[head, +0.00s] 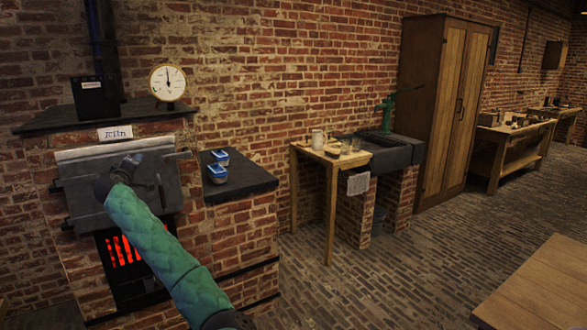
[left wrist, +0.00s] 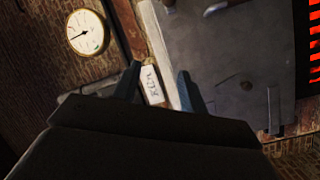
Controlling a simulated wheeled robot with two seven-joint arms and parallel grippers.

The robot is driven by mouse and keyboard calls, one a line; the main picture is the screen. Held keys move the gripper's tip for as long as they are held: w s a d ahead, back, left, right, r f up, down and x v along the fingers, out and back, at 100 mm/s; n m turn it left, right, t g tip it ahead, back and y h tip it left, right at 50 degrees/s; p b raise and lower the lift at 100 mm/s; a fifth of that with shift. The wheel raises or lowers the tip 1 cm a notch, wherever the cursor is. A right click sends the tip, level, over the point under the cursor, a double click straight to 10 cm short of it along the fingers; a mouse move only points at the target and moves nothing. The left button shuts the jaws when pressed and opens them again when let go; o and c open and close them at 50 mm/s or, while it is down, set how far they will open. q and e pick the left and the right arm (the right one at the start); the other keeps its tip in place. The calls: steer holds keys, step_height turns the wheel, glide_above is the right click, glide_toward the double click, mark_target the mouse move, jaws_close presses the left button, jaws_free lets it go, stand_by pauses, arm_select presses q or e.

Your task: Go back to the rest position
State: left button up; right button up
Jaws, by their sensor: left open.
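My left arm reaches up in a green sleeve across the front of the brick kiln (head: 235,228). My left gripper (head: 132,162) is in front of the kiln's grey metal door (head: 85,190), and its jaws are hard to make out there. In the left wrist view the two dark fingers of the gripper (left wrist: 160,84) stand apart with nothing held between them. The white kiln label (left wrist: 152,86) shows behind the gap, and the grey door (left wrist: 225,55) lies to the right. My right gripper is in neither view.
Two small blue-and-white jars (head: 219,157) stand on the kiln's dark side ledge. A round gauge (head: 168,83) sits on the top shelf. Red bars glow (head: 122,250) below the door. A wooden table (head: 540,290) is at lower right. The brick floor (head: 400,265) between is clear.

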arm_select(q)
steer(key=s+d+m+g+h, duration=0.3)
steer(key=s+d+m, duration=0.5)
steer(key=s, duration=0.4)
steer(key=s+d+f+m+g+h, duration=0.1)
steer(key=s+d+f+m+g, duration=0.4)
steer(key=s+d+f, duration=1.65)
steer(key=s+d+f+m+g, duration=0.1)
steer(key=s+d+f+g, duration=0.1)
steer(key=s+f, duration=0.7)
steer(key=s+d+f+m+g, duration=0.1)
steer(key=s+d+f+g, duration=0.2)
steer(key=s+f, duration=0.6)
steer(key=s+d+f+g+h, duration=0.1)
steer(key=s+d+f, duration=0.3)
steer(key=s+f, duration=0.5)
steer(key=s+g, duration=0.1)
steer(key=s, duration=0.7)
steer(key=shift+s+f+m+g, duration=0.3)
steer(key=shift+s+f+m, duration=0.05)
steer(key=shift+m, duration=0.05)
